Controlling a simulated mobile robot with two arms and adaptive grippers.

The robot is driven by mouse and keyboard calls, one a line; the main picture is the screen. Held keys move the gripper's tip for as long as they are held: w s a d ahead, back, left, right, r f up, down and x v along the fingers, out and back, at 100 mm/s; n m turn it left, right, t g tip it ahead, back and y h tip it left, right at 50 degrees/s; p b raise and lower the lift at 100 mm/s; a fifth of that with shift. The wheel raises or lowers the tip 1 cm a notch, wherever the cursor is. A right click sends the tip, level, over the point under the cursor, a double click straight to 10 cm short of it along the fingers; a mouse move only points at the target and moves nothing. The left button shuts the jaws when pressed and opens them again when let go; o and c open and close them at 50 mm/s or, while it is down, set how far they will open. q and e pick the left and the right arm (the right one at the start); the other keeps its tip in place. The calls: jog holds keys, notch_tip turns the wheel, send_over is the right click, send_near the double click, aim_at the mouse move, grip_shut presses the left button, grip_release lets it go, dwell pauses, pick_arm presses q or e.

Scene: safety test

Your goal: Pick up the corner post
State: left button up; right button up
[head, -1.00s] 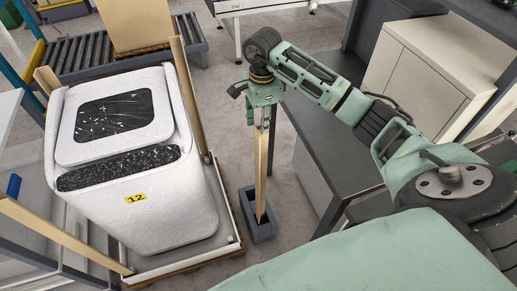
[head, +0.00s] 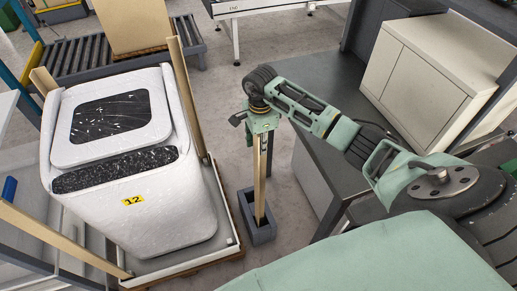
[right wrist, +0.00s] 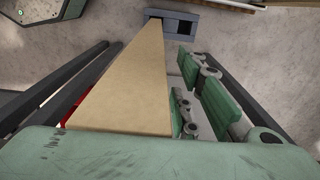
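The corner post (head: 260,180) is a long tan angled strip standing upright, its lower end in a small grey holder (head: 262,236) on the floor. My right gripper (head: 263,140) is at the post's upper end, pointing down. In the right wrist view the post (right wrist: 128,80) runs away from the camera toward the holder (right wrist: 181,24). Green finger links (right wrist: 222,90) show close along the post's right side. Whether the fingers press on the post cannot be told. My left gripper is out of view.
A grey bench (head: 325,185) is close on the right, with a cream cabinet (head: 425,85) behind. A roller conveyor (head: 80,62) is behind.

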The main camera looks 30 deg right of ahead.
jog(key=shift+c, duration=0.2)
grip_shut()
dwell(0.4)
